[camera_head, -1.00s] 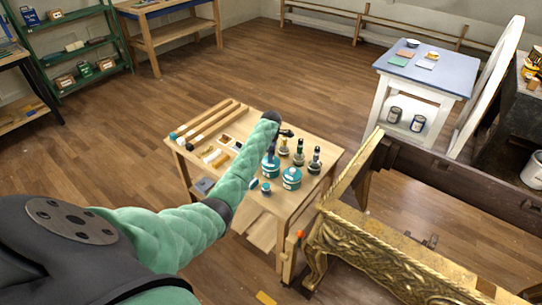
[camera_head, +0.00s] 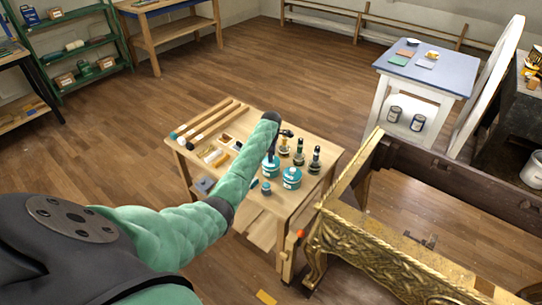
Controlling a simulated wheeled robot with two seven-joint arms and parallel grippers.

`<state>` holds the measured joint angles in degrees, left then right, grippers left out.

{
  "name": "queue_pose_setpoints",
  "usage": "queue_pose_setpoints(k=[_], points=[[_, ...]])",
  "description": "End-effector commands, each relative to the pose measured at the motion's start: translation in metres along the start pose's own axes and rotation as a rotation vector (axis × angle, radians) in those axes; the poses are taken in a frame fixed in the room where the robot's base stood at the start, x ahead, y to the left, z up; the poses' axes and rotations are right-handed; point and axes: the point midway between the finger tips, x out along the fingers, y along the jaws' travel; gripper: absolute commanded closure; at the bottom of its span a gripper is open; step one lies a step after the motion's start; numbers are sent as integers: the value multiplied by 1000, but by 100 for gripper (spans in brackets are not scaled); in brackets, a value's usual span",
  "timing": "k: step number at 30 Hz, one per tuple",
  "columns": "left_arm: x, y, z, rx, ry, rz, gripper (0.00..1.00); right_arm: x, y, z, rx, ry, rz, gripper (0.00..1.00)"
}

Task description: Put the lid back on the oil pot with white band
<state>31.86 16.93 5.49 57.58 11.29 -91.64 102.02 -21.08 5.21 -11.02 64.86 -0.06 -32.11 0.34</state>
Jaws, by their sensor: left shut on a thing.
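Two round teal pots stand near the front right of the small wooden table: a rear one (camera_head: 270,169) and a front one (camera_head: 292,178). Both show pale markings; I cannot tell which has the white band. A small teal lid-like piece (camera_head: 266,188) lies in front of them, and another (camera_head: 254,184) shows partly beside my forearm. My left gripper (camera_head: 273,153) is over the rear pot, partly hidden by its wrist. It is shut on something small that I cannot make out. My right gripper is out of view.
Several dark-necked bottles (camera_head: 299,153) stand behind and right of the pots. Long rods (camera_head: 208,122) and small items lie on the table's left part. A gilt carved console (camera_head: 375,255) stands close on the right.

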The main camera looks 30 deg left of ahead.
Motion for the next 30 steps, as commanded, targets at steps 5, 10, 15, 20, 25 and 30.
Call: queue_pose_setpoints(k=[5,10,15,20,25,30], points=[[0,0,0,0,0,0,98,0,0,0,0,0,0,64],[-1,0,0,0,0,0,98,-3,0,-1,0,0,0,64],[-1,0,0,0,0,0,98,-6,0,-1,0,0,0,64],[0,0,0,0,0,0,98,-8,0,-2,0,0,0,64],[0,0,0,0,0,0,98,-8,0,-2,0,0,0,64],[0,0,0,0,0,0,98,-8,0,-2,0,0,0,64]])
